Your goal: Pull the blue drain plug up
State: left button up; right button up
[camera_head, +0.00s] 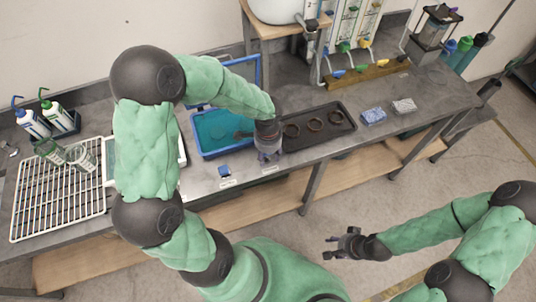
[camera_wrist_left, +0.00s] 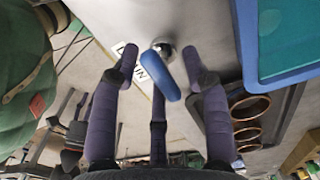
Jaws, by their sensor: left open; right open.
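The blue plug handle (camera_wrist_left: 165,74) shows in the left wrist view as a rounded blue bar by a silver round fitting. It lies among the spread fingers of my left gripper (camera_wrist_left: 160,82); no clear grip on it shows. A partly hidden white label is beside it. In the head view my left gripper (camera_head: 268,156) is open and points down at the counter's front, by the blue basin's right end. A small blue piece (camera_head: 224,170) sits left of it; I cannot tell whether this is the same plug. My right gripper (camera_head: 346,242) is open and empty, off the counter.
The blue basin (camera_head: 197,140) holds teal liquid. A dark tray (camera_head: 341,115) with several rings stands to its right, then blue (camera_head: 373,117) and grey (camera_head: 404,106) blocks.

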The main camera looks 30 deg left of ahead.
pick_arm(q)
grip_shut()
jog(key=shift+r, duration=0.1)
notch_tip(320, 180, up, 2)
jog(key=shift+r+p, duration=0.25)
jog(key=shift+p, duration=0.8)
grip_release()
jog(key=shift+f, duration=0.1)
